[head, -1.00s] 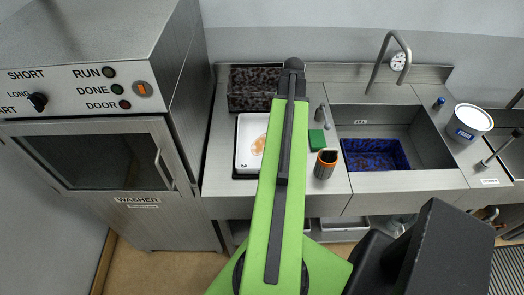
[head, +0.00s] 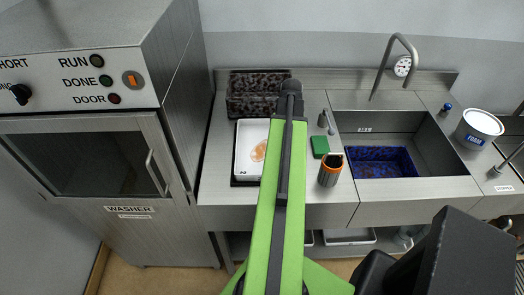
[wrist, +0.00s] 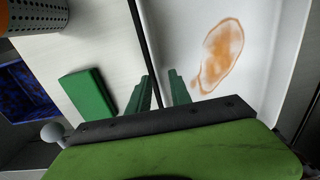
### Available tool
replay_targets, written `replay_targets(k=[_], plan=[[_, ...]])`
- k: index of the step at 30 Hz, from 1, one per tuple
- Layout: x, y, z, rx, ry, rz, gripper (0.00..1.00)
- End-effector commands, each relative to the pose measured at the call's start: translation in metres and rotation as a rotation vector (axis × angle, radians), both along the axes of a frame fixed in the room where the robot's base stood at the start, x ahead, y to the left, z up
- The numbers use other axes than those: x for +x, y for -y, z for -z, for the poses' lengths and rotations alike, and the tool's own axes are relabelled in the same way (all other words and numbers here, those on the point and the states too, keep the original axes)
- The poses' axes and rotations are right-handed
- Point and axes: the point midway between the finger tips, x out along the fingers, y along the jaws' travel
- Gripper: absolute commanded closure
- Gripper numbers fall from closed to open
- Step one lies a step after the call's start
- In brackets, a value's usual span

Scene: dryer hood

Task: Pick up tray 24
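A white tray (head: 240,165) with an orange-brown stain lies on the counter left of the sink, on a dark base. No number shows on it. In the wrist view the tray (wrist: 255,85) fills the upper right, with its dark-edged left side running down towards my fingers. My gripper (wrist: 160,82) is open and empty, with two green fingers apart near that left edge. I cannot tell whether they touch the tray. In the head view my arm covers the tray's right side and hides the gripper.
A green sponge (head: 320,147) and an orange-black cup (head: 330,171) stand right of the tray. A dark speckled bin (head: 252,95) is behind it. The sink holds a blue speckled tray (head: 380,162). The washer (head: 95,165) stands left; a white tub (head: 478,128) is right.

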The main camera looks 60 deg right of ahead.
Motion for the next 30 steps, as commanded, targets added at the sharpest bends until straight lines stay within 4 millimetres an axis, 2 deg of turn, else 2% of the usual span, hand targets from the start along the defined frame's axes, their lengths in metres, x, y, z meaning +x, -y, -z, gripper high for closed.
replay_targets(k=[1, 5, 30], plan=[[-0.0001, 0.0001, -0.0002, 0.000, 0.000, 0.000, 0.83], [-0.0002, 0.0002, -0.0002, 0.000, 0.000, 0.000, 1.00], [-0.0003, 0.0001, 0.0000, 0.001, 0.002, 0.001, 1.00]])
